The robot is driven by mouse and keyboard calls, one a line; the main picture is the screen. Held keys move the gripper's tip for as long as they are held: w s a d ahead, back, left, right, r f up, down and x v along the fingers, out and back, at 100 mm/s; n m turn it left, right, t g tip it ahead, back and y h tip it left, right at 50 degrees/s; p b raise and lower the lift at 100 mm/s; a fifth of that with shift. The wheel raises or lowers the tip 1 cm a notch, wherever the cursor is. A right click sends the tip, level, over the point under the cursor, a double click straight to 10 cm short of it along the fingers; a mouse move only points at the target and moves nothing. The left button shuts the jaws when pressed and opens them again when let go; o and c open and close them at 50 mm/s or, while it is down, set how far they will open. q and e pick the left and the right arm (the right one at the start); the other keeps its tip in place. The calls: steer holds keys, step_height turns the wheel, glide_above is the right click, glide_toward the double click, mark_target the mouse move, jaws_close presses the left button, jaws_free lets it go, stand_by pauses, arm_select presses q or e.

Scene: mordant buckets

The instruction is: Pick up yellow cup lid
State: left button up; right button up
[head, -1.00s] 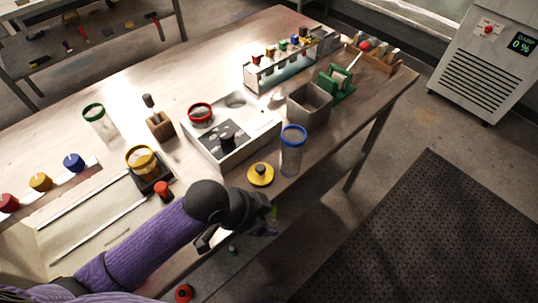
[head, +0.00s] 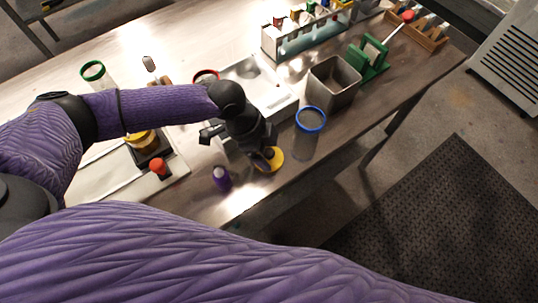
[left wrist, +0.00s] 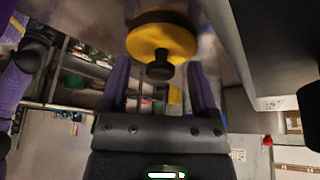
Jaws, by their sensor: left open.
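The yellow cup lid (head: 276,158) is a round yellow disc with a black knob. It lies flat near the table's front edge, partly hidden by my left gripper (head: 258,152). My left gripper is open and reaches down close over the lid. In the left wrist view the lid (left wrist: 150,42) is ahead of the two purple fingers (left wrist: 160,82), with its knob pointing toward the camera between them. I cannot tell whether the fingers touch it. My right gripper is not in view.
A blue-rimmed clear cup (head: 310,120) stands just right of the lid. A purple object (head: 221,178) and a red-topped one (head: 158,167) are to the left. A grey bin (head: 333,82), green stand (head: 368,58) and vial rack (head: 300,40) stand farther back.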

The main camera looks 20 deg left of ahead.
arm_select(q)
jaws_close()
stand_by(0.3)
